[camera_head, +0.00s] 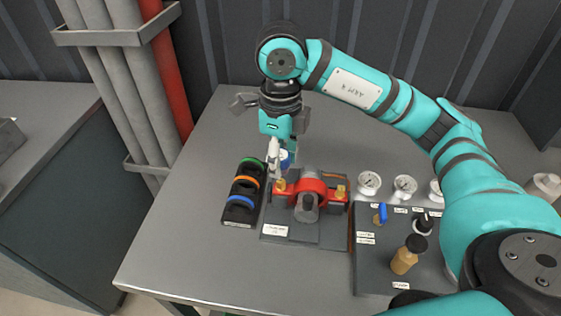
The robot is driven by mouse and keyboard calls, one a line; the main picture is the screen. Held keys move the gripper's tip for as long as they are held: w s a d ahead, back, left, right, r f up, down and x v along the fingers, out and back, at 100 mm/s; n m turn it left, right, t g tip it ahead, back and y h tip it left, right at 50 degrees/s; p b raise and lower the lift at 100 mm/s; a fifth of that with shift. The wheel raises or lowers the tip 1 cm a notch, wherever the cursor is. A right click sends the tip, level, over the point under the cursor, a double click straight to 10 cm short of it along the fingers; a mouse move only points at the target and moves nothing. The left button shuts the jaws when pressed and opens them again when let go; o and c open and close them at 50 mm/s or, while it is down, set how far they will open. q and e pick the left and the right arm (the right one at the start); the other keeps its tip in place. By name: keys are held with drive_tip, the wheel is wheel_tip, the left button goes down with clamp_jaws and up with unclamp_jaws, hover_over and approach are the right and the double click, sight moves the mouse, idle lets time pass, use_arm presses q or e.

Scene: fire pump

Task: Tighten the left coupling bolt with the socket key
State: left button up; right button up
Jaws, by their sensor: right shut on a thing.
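The fingers hide much of the key. The left coupling bolt (280,185), brass-coloured, is directly below the gripper. I cannot tell whether the key touches it. A second brass bolt (341,191) stands at the right of the coupling. My left gripper is not in view.
A black rack (241,191) with green, orange and blue rings stands left of the coupling. White gauges (369,182) are to the right, behind a grey panel (378,272) with valves and a tan-bodied item (408,255). Pipes (130,85) rise at the back left. The table's left side is clear.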

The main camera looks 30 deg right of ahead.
drive_tip(key=shift+f+n+b, duration=0.15)
drive_tip(key=shift+n+b, duration=0.2)
drive_tip(key=shift+n, duration=1.45)
drive_tip(key=n+b, duration=0.1)
drive_tip(key=n, duration=0.2)
drive_tip(key=shift+b, duration=0.4)
drive_tip(key=shift+n, duration=0.9)
use_arm(q)
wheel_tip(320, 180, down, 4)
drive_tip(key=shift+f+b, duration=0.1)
drive_tip(key=shift+b, duration=0.5)
use_arm(e)
drive_tip(key=shift+n, duration=1.2)
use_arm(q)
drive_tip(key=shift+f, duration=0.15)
use_arm(e)
drive_tip(key=shift+n, duration=1)
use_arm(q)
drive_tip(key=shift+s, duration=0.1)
use_arm(e)
drive_tip(key=shift+s, duration=0.1)
